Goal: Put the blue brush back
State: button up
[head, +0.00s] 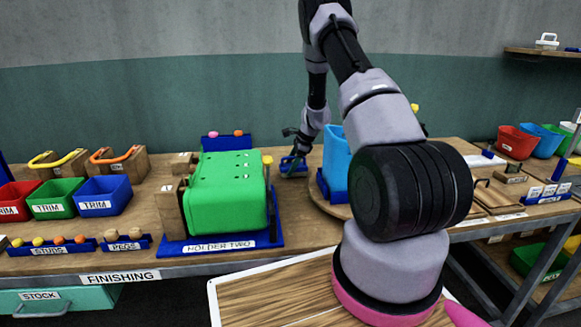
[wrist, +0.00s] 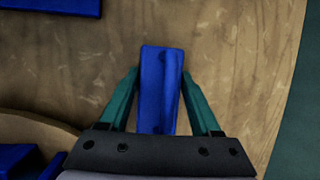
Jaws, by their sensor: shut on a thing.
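The blue brush (wrist: 160,105) shows in the wrist view as a plain blue bar between the teal fingers of my gripper (wrist: 160,74). My gripper is shut on it. In the head view my gripper (head: 296,152) points down over the back of the wooden bench, with the blue brush (head: 293,168) at its fingertips. The brush is low, at or just above the bench top; I cannot tell whether it touches. Its bristles cannot be made out.
A green block (head: 226,190) sits in the blue HOLDER TWO (head: 218,246), left of my gripper. A light blue container (head: 336,158) stands to its right on a round wooden board (head: 322,199). A blue rack (head: 228,142) stands at the back. My arm hides part of the bench.

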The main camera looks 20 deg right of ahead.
jog(key=o, duration=1.3)
jog(key=shift+f, duration=0.1)
